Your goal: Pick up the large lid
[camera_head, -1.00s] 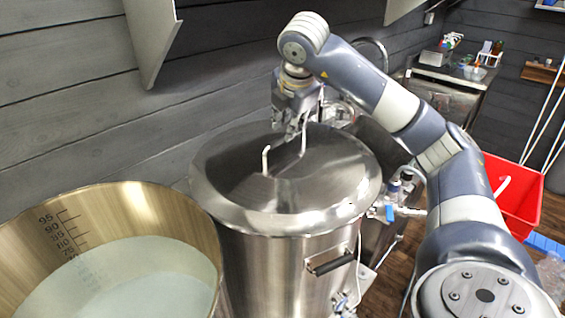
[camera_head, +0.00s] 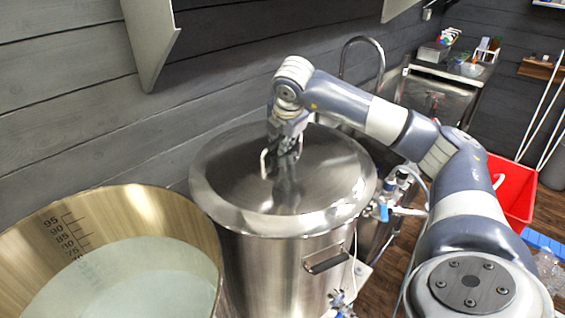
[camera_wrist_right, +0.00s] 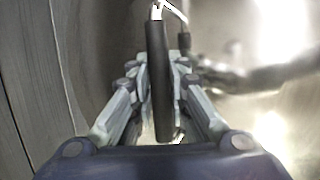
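The large lid (camera_head: 325,165) is a shiny round metal cover lying flat on the steel kettle (camera_head: 265,265). Its raised handle (camera_head: 264,163) stands at the lid's middle, partly hidden by my gripper. My right gripper (camera_head: 284,172) points down at the handle. In the right wrist view, the dark grip of the handle (camera_wrist_right: 159,85) runs between the fingers of my right gripper (camera_wrist_right: 160,70), which converge closely on both sides of it. The fingers look shut on the handle. My left gripper is not in view.
An open brass-coloured vessel (camera_head: 150,205) with pale liquid and a scale stands at the left front. A curved tap (camera_head: 362,42) rises behind the kettle. A red bin (camera_head: 515,190) is at the right. A grey plank wall (camera_head: 70,110) runs behind the vessels.

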